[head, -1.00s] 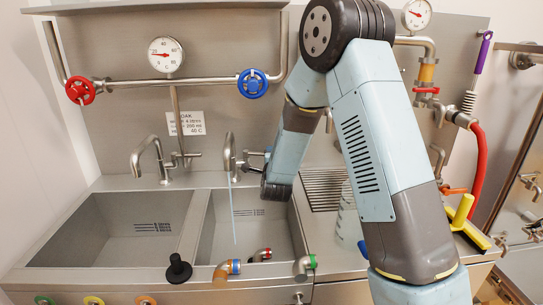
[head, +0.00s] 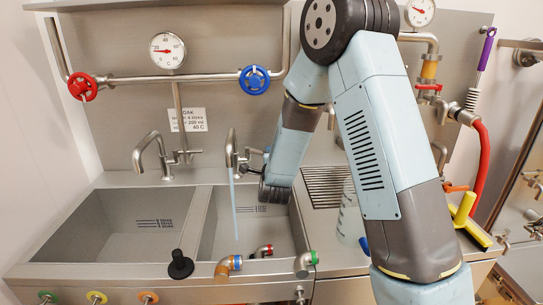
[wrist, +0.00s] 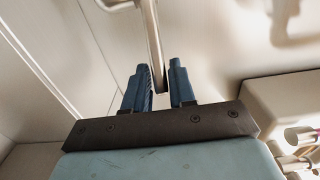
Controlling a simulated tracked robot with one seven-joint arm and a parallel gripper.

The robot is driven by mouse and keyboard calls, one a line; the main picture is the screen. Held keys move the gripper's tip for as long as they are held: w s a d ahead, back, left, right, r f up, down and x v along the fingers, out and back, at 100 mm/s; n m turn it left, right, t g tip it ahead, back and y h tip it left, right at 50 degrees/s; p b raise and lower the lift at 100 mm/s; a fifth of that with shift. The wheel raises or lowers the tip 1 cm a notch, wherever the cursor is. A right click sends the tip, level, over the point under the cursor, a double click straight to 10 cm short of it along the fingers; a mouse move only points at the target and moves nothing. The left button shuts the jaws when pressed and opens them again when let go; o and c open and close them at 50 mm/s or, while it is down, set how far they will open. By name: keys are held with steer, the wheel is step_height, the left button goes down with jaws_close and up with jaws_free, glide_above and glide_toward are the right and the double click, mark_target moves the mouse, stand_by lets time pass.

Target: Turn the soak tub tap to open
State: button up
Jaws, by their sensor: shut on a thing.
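The tap (head: 231,148) over the right-hand tub has a curved metal spout, and a pale blue stream (head: 235,205) falls from it into that tub. Its lever reaches right to my gripper (head: 266,157), which is partly hidden by my own wrist in the head view. In the wrist view, my gripper (wrist: 161,82) has its blue fingers on either side of a metal rod (wrist: 154,45), the tap's lever, and is shut on it. The right tub (head: 210,222) looks nearly empty; any shallow water on its floor is hard to tell.
A second tap (head: 150,143) stands over the left tub (head: 120,205), with no stream visible. Red (head: 82,86) and blue (head: 254,79) handwheels and a gauge (head: 168,50) are above.

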steer(key=shift+s+a+f, duration=0.25)
steer(key=shift+s+a, duration=0.2)
steer(key=shift+s, duration=0.25)
steer(key=shift+s+a, duration=0.7)
steer(key=shift+a, duration=0.1)
steer(key=shift+s+a, duration=0.25)
steer(key=shift+a, duration=0.25)
steer(key=shift+s+a, duration=0.25)
steer(key=shift+a, duration=0.2)
